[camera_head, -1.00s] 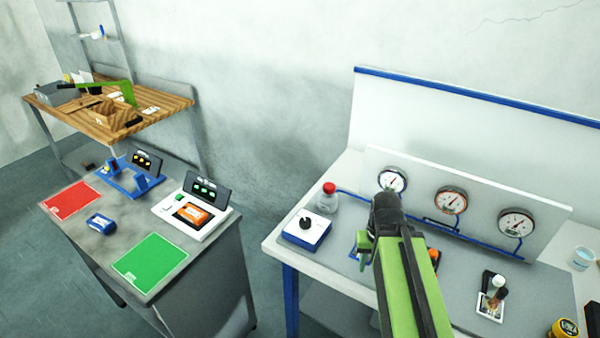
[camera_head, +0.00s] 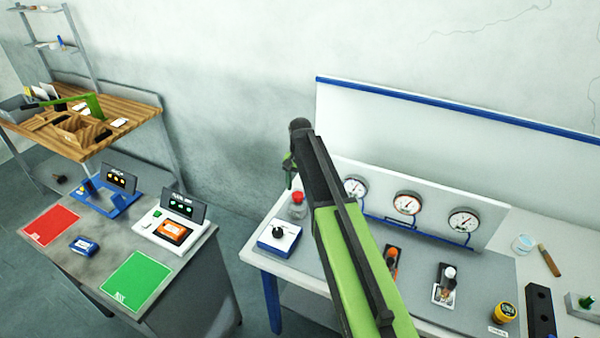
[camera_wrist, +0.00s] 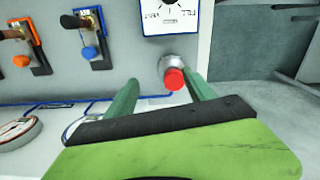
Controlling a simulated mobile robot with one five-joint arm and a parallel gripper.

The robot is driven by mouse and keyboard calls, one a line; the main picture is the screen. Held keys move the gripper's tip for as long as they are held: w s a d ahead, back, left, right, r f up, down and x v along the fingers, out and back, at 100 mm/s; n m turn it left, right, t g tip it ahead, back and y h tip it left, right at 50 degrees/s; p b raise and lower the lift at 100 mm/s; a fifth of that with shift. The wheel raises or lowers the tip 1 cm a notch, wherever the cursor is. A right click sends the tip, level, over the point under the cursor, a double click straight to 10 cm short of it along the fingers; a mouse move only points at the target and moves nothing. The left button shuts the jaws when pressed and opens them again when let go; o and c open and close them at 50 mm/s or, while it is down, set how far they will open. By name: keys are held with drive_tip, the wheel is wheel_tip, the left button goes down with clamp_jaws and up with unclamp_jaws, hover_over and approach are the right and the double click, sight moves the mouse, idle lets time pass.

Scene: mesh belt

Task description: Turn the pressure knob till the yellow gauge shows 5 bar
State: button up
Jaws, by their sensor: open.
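The white and blue box with the black pressure knob (camera_head: 278,231) stands at the bench's left front. In the wrist view its knob (camera_wrist: 171,3) is cut off by the top edge. Three round gauges, left (camera_head: 355,188), middle (camera_head: 406,203) and right (camera_head: 463,222), are on the white panel. I cannot tell a yellow one, and their readings are too small to read. My gripper (camera_head: 291,165) is open and empty, raised behind the knob box.
Blue pipes (camera_head: 400,225) run below the gauges. A grey table (camera_head: 90,258) stands at left, across a gap.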

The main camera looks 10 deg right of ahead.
wheel_tip(320, 180, up, 10)
drive_tip(key=p, duration=0.6)
hover_over(298, 194)
wheel_tip(298, 194, down, 18)
drive_tip(key=b, duration=1.8)
drive_tip(key=shift+s+f, duration=0.1)
